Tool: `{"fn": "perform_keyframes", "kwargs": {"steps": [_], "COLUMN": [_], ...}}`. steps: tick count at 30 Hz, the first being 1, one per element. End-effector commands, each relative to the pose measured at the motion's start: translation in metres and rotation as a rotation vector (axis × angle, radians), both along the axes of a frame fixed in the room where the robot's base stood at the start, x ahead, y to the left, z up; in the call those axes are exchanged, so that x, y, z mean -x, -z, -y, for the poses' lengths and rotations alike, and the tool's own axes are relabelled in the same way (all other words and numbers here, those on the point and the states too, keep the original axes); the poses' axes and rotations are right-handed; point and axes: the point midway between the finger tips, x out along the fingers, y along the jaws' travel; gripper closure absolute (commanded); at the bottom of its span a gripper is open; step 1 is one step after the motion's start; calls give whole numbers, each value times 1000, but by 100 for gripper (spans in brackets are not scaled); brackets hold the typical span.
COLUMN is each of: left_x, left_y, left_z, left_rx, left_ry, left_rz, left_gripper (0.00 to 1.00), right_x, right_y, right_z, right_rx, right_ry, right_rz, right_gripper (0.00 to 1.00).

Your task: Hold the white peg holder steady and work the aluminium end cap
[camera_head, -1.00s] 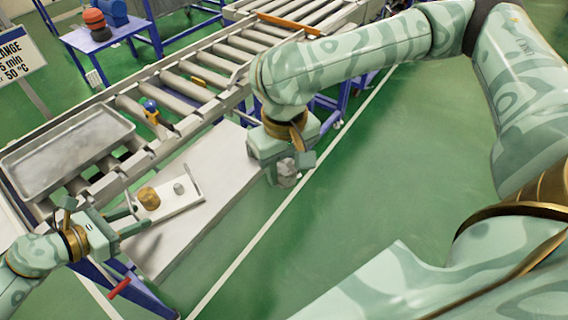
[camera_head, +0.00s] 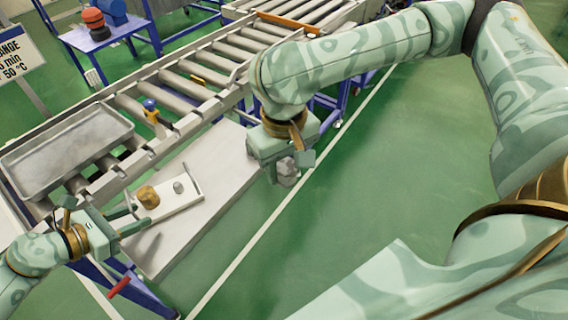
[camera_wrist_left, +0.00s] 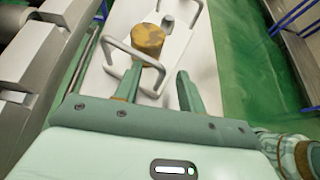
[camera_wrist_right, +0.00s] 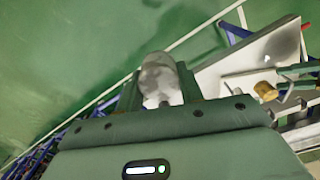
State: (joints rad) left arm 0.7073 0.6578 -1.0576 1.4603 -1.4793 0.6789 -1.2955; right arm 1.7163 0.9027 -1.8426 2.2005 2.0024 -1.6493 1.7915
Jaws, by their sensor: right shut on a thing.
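The white peg holder (camera_head: 180,208) lies on the pale bench top, with raised white handles at its ends. It carries a mottled brass-coloured cylinder (camera_head: 148,197) and a small grey peg (camera_head: 178,187). My left gripper (camera_head: 129,220) is open at the holder's near end. In the left wrist view its fingers (camera_wrist_left: 157,82) stand apart on either side of the near handle; I cannot tell whether they touch it. My right gripper (camera_head: 288,165) is shut on a grey metal piece, apparently the aluminium end cap (camera_wrist_right: 160,78), and holds it off to the right of the bench.
A roller conveyor (camera_head: 200,86) with a grey metal tray (camera_head: 62,150) runs behind the bench. A blue-topped knob (camera_head: 150,104) sits at its near rail. The bench top (camera_head: 215,165) is bare right of the holder. Open green floor lies further right.

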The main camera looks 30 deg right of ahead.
Motion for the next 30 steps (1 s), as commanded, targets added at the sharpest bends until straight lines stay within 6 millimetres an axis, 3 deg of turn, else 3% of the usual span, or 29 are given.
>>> {"fn": "perform_keyframes", "kwargs": {"steps": [1,4,5,30], "left_x": [0,0,0,2], "left_y": [0,0,0,5], "left_z": [0,0,0,0], "left_rx": [0,0,0,-4], "left_ry": [0,0,0,1], "left_rz": [0,0,0,-3], "left_gripper": [71,99,100,100], "right_x": [0,0,0,0], "right_y": [0,0,0,2], "right_z": [0,0,0,0], "right_rx": [0,0,0,0], "right_ry": [0,0,0,0], "right_rz": [0,0,0,-1], "right_gripper": [88,88,88,88]}}
